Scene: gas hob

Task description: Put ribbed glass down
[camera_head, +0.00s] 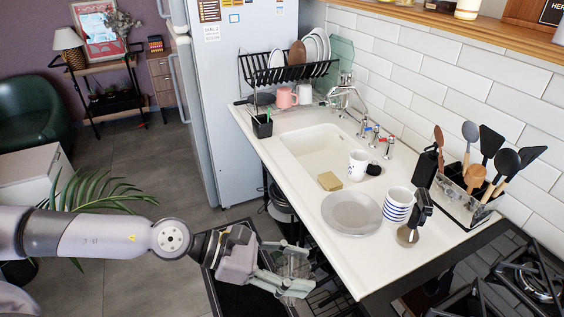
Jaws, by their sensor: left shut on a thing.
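My left gripper (290,272) comes in from the left and is shut on the ribbed glass (293,260). The glass is clear and partly covered by the fingers, so its full outline and exact tilt are hard to tell. In the picture, gripper and glass show just left of the white sink counter's front edge (318,245). They overlap the dark area below the counter. My right gripper is out of view.
The gas hob (525,277) is at lower right.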

